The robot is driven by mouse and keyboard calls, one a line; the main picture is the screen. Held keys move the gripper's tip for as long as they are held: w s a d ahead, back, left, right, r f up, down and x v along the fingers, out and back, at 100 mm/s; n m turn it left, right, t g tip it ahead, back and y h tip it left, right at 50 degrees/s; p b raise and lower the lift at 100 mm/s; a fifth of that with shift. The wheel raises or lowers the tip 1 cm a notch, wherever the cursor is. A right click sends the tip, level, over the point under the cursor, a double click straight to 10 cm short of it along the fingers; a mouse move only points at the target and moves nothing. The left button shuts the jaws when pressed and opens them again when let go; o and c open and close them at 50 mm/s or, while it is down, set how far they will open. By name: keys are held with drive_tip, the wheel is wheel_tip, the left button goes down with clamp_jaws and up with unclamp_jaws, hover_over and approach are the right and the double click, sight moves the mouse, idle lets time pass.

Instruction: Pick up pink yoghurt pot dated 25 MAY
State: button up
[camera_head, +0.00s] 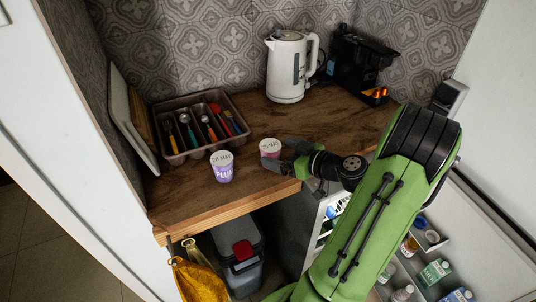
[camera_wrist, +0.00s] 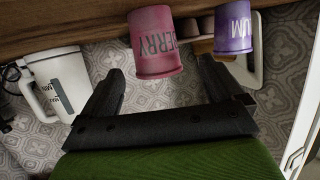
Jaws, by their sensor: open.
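The pink yoghurt pot (camera_head: 270,149) stands upright on the wooden counter, its pale lid reading 25 MAY. In the wrist view it hangs upside down in the picture, with "BERRY" on its side (camera_wrist: 154,44). My gripper (camera_head: 280,154) is open at the pot's right side, and its lower finger partly hides the pot's base. In the wrist view the pot shows ahead of the gap between my two dark fingers (camera_wrist: 162,72); no contact is visible. A purple pot (camera_head: 223,174) marked PLUM, its lid apparently reading 20 MAY, stands upright to the left, also in the wrist view (camera_wrist: 233,36).
A cutlery tray (camera_head: 176,158) with several utensils stands behind the purple pot. A white kettle (camera_head: 286,68) and a black coffee machine (camera_head: 357,62) stand at the back. The counter's front edge (camera_head: 222,212) is close to the pots. Boards lean at the left.

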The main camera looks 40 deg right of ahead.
sight(266, 146)
drive_tip(key=x, duration=0.6)
drive_tip(key=shift+w+d, duration=0.15)
drive_tip(key=shift+w, duration=0.2)
drive_tip(key=shift+s+r, duration=0.1)
drive_tip(key=shift+c, duration=0.2)
